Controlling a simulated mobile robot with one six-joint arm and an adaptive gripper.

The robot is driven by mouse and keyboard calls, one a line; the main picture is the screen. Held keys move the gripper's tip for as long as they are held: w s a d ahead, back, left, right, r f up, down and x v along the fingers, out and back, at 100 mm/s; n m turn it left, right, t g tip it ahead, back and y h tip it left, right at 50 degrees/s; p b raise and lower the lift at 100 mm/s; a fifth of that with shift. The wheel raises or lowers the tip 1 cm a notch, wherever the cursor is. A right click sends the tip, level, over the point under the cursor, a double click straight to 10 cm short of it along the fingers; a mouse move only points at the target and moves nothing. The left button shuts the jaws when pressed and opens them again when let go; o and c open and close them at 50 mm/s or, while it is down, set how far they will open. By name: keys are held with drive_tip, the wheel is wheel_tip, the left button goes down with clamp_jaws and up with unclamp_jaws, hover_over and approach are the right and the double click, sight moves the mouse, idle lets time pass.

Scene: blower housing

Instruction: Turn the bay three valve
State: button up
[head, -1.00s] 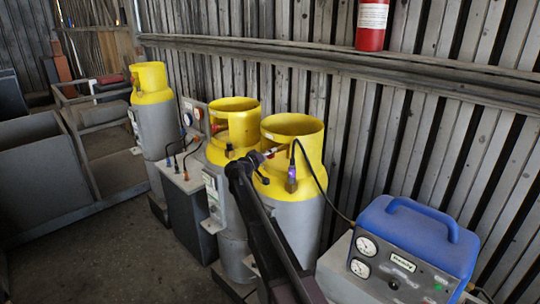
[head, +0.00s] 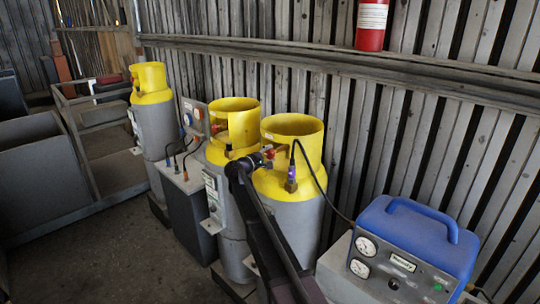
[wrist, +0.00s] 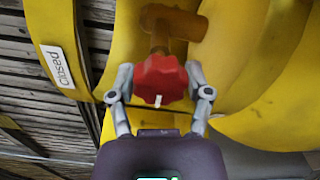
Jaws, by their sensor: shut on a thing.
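A red valve knob (wrist: 160,78) with a white mark on its rim sits on a brass-brown stem (wrist: 172,24) inside a yellow cylinder collar (wrist: 235,55). My gripper (wrist: 160,88) has one finger on each side of the knob and is shut on it; the mark points toward my palm. In the head view, my gripper (head: 264,157) reaches the collar opening of the nearest yellow-topped cylinder (head: 292,180). The knob is small and partly hidden there. A white label reading "closed" (wrist: 58,66) is on the collar. I can read no bay number.
Other yellow-topped cylinders (head: 233,122) (head: 150,83) stand further back. A black hose (head: 322,190) runs from the nearest cylinder to a blue-topped gauge unit (head: 420,240). The ribbed wall (head: 400,130) is close behind. Open floor (head: 120,245) lies at left.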

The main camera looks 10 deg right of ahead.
drive_tip(key=shift+w+r+n, duration=0.1)
drive_tip(key=shift+w+n, duration=0.05)
drive_tip(key=shift+n, duration=1.15)
drive_tip(key=o, duration=1.1)
drive_tip(key=shift+o, duration=0.2)
drive_tip(key=v, duration=1.2)
